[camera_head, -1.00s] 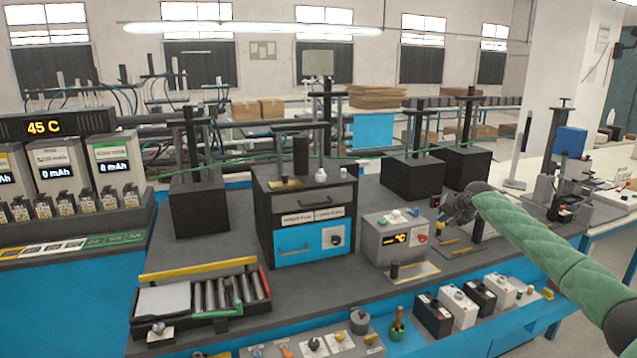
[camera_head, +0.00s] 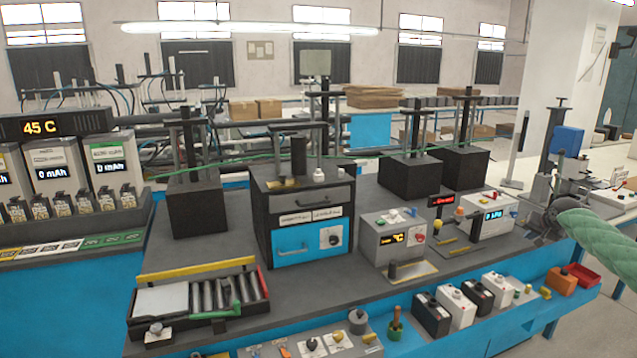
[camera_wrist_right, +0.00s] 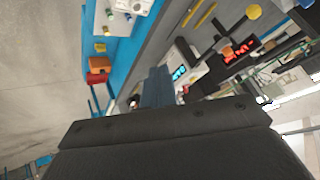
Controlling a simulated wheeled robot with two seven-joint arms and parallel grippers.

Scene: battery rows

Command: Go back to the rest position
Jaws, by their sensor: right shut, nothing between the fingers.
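My right arm (camera_head: 600,225) is green-sleeved and comes in from the right edge in the head view. Its dark right gripper (camera_head: 546,225) is small there, over the right end of the grey bench (camera_head: 330,300). In the right wrist view the dark gripper (camera_wrist_right: 158,85) points toward the bench, with its fingers together and nothing seen between them. My left gripper is in neither view.
A grey box with a blue display (camera_head: 487,215) and a box with a yellow display (camera_head: 394,238) stand left of the right gripper. A black tray of cylinders (camera_head: 200,318) is at front left.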

